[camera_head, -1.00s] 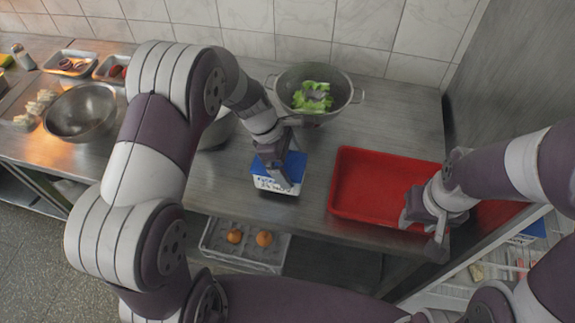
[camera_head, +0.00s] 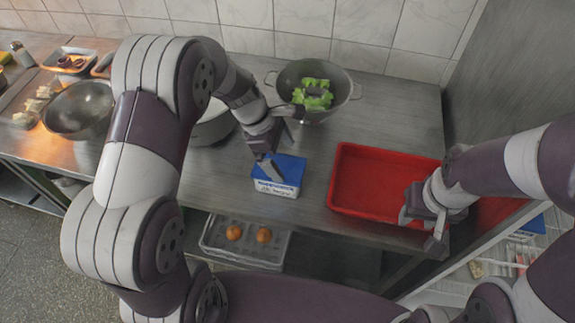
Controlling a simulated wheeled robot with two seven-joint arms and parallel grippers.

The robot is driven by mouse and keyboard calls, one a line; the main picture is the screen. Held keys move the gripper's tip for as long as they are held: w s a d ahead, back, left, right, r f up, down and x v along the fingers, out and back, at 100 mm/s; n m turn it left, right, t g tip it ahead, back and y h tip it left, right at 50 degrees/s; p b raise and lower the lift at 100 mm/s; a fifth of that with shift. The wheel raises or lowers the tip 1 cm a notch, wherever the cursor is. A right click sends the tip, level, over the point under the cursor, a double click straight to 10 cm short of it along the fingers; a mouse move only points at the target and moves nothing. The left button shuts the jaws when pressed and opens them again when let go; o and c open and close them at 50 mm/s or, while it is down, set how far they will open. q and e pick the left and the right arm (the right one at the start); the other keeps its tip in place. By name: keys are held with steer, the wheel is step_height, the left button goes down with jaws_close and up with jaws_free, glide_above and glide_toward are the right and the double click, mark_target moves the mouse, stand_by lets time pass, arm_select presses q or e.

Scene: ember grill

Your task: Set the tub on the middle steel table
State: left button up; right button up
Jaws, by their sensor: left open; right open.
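The tub (camera_head: 286,176) is white with dark lettering and a blue lid, and it stands upright on the steel table (camera_head: 300,218) near its front edge. My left gripper (camera_head: 273,172) is open and just above and left of the tub's lid, with a finger overlapping the lid in this view. I cannot tell whether it touches the lid. My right gripper (camera_head: 425,225) is open at the front right of the red tray, over its rim, and holds nothing.
A red tray (camera_head: 350,165) lies right of the tub. A colander (camera_head: 345,85) with green leaves stands behind it, and a pot (camera_head: 212,128) is partly hidden by my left arm. A metal bowl (camera_head: 80,112) is far left.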

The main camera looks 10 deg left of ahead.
arm_select(q)
steer(key=w+a+r+n+t, duration=0.1)
steer(key=w+r+n+t, duration=0.4)
steer(key=n, duration=0.6)
steer(key=w+r+n+t, duration=0.25)
steer(key=r+n, duration=0.45)
steer(key=n, duration=0.4)
steer(key=s+a+f+n+g+y, duration=0.1)
steer(key=s+a+f+n+y, duration=0.4)
steer(key=n, duration=0.7)
steer(key=s+a+n+g, duration=0.1)
steer(key=s+a+n, duration=0.2)
steer(key=s+n, duration=0.65)
steer(key=s+d+f+n+g, duration=0.2)
steer(key=s+n+g, duration=0.2)
steer(key=n, duration=0.6)
steer(key=shift+s+f+n+h+b, duration=0.3)
steer(key=shift+s+n+b, duration=0.1)
steer(key=shift+s, duration=0.7)
